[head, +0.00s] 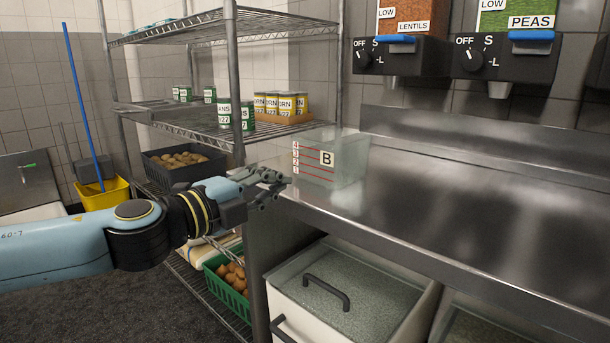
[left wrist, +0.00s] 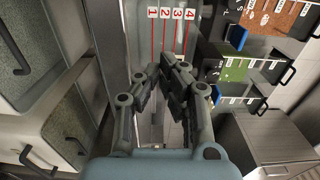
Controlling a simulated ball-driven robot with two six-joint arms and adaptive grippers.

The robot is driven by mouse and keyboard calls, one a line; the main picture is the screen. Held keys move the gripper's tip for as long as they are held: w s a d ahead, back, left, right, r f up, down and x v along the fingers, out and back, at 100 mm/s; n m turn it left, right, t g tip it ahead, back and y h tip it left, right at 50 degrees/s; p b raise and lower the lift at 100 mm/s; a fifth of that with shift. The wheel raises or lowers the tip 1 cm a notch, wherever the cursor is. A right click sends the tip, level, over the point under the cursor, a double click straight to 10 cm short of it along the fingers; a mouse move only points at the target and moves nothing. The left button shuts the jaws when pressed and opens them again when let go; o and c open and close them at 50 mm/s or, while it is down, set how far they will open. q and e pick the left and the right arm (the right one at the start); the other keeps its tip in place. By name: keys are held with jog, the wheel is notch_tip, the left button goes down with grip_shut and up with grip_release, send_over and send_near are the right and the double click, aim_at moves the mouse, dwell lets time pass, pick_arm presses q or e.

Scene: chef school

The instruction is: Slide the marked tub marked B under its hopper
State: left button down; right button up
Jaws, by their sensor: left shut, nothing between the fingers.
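The clear tub marked B (head: 345,160) stands upright on the left end of the steel counter (head: 450,220). It has a B label and red level lines numbered 1 to 4. In the left wrist view the tub's lined face (left wrist: 171,35) is just beyond my fingertips. My left gripper (head: 280,185) is shut and empty, at the tub's left front; I cannot tell whether it touches the tub. It also shows in the left wrist view (left wrist: 166,68). The lentils hopper (head: 400,52) and peas hopper (head: 506,55) hang on the wall. My right gripper is out of view.
A wire shelf (head: 275,130) with cans and crates stands at the left. A yellow bucket (head: 103,193) with a blue-handled mop is farther left. The counter right of the tub is clear.

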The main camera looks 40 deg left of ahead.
aim_at(314, 168)
pick_arm(q)
jog(key=w+p, duration=0.1)
jog(key=w, duration=0.1)
jog(key=w+p, duration=0.1)
jog(key=w, duration=0.1)
jog(key=w+p, duration=0.1)
jog(key=w, duration=0.1)
jog(key=shift+d+r, duration=0.3)
jog(key=shift+w+f+p, duration=0.2)
jog(key=shift+w+p, duration=0.1)
jog(key=shift+w, duration=0.5)
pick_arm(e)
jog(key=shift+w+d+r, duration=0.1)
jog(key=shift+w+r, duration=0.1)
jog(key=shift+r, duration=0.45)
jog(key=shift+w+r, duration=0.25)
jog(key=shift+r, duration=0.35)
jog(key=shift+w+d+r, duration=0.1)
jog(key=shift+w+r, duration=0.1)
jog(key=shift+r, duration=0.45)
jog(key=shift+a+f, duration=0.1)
